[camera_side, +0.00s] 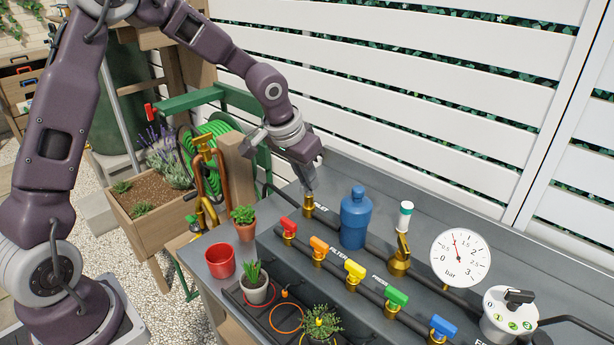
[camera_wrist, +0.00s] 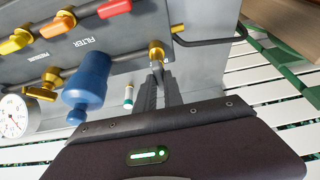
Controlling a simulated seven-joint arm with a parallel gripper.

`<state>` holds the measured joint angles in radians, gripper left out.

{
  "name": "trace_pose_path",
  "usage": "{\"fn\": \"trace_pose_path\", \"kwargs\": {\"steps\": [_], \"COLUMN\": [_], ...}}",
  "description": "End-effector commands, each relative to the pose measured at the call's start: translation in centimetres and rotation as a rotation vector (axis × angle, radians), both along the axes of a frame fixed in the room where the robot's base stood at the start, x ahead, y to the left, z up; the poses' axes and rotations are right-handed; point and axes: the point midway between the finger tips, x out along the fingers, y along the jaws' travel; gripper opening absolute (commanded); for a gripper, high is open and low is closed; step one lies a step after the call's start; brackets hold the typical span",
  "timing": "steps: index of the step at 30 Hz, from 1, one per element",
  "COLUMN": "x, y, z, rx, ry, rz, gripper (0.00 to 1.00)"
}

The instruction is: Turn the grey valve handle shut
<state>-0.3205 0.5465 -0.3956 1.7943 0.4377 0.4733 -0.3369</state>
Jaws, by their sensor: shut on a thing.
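My gripper (camera_side: 309,188) reaches down from the arm to a brass valve (camera_side: 308,204) at the back left of the grey bench, and its fingers are shut on the grey valve handle. In the wrist view my two fingers (camera_wrist: 158,72) come together just at the brass valve body (camera_wrist: 155,50). The handle is mostly hidden between the fingers, so its exact angle cannot be told. The valve sits on a dark pipe to the left of a blue bottle-shaped filter (camera_side: 355,217).
A row of red (camera_side: 289,225), orange, yellow, green and blue handles lies in front. Pots (camera_side: 220,261) are front left; a white slatted fence stands behind.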

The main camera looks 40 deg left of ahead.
Motion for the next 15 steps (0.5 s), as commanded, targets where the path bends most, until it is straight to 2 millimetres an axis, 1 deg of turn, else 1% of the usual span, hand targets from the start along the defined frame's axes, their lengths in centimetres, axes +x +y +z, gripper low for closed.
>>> {"fn": "trace_pose_path", "kwargs": {"steps": [8,15], "x": [-0.03,-0.03], "y": [0.12,0.27], "z": [0.0,-0.02], "rx": [0.0,-0.002], "ry": [0.001,0.002], "rz": [-0.049,-0.208], "gripper": [0.0,0.0]}}
